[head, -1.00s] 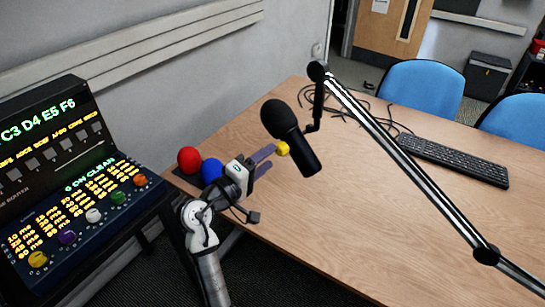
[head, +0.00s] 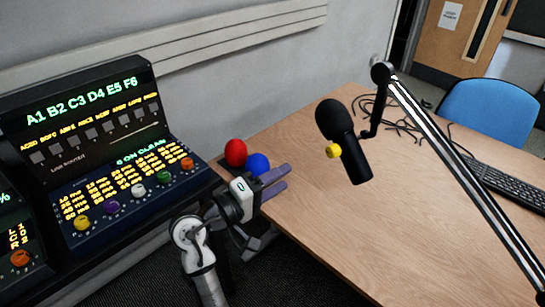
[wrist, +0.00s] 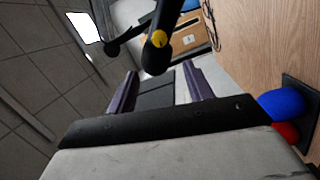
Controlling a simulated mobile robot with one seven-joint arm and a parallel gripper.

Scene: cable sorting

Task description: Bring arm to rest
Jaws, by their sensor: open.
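My gripper (head: 284,179) is open and empty, with its two purple fingers over the near left corner of the wooden table (head: 345,230). In the wrist view the fingers (wrist: 160,85) stand apart with nothing between them. A black microphone (head: 338,125) hangs from a boom arm to the right of my gripper. A yellow knob (head: 333,151) sits at the microphone's side, and it also shows in the wrist view (wrist: 158,38). The fingertips are apart from the knob. A red ball (head: 236,152) and a blue ball (head: 258,164) are just behind my gripper.
A black console (head: 100,150) with lit text and coloured knobs stands at the left. The boom arm (head: 450,155) slants across the table's right side. Black cables (head: 400,122) and a keyboard (head: 500,182) lie behind it. A blue chair (head: 490,110) is at the back.

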